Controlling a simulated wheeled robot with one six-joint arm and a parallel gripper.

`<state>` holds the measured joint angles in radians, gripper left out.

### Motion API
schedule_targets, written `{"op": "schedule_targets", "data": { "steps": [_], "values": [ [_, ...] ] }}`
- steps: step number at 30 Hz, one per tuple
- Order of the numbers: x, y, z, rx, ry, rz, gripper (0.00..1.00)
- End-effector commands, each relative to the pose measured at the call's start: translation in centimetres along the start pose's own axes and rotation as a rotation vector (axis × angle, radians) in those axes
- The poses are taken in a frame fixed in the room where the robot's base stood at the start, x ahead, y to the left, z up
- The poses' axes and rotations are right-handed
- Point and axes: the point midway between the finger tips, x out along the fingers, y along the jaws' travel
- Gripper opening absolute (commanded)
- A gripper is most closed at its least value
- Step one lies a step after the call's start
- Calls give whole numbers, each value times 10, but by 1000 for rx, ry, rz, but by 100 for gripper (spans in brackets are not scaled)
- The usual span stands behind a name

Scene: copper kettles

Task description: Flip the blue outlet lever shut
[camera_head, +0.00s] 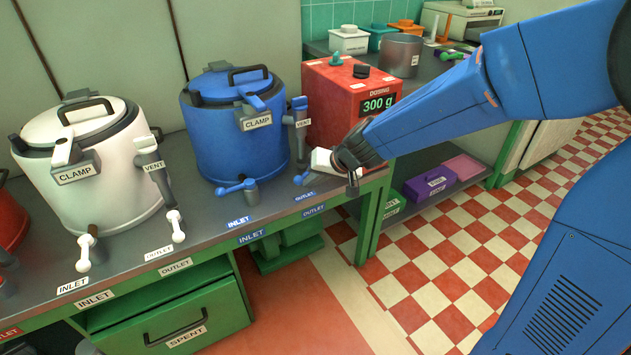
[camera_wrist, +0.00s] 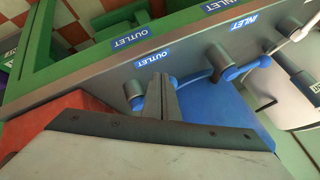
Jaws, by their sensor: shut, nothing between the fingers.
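The blue kettle (camera_head: 235,130) stands on the grey bench with its blue INLET lever (camera_head: 238,187) at the front left. The blue outlet lever (camera_head: 302,178) is at its right, above the OUTLET label, close beside my gripper (camera_head: 318,163). In the wrist view, my gripper's fingers (camera_wrist: 162,95) are shut and empty. They cover part of the outlet lever, whose blue end (camera_wrist: 134,90) shows at their left. Whether they touch it, and the lever's exact angle, I cannot tell. The inlet lever (camera_wrist: 243,68) lies farther right.
A red dosing box (camera_head: 345,100) reading 300 g stands right of the blue kettle, close behind my gripper. A white kettle (camera_head: 90,170) with white levers stands at the left. The checkered floor (camera_head: 450,250) in front is open.

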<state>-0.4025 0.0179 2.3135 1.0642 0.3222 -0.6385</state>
Motion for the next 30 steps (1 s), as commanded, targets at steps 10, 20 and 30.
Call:
{"op": "schedule_targets", "data": {
  "steps": [10, 20, 30],
  "values": [
    [5, -8, 0, 45, 26, 28, 0],
    [17, -25, -4, 44, 24, 28, 0],
    [29, -38, -11, 46, 24, 28, 0]
  ]
}}
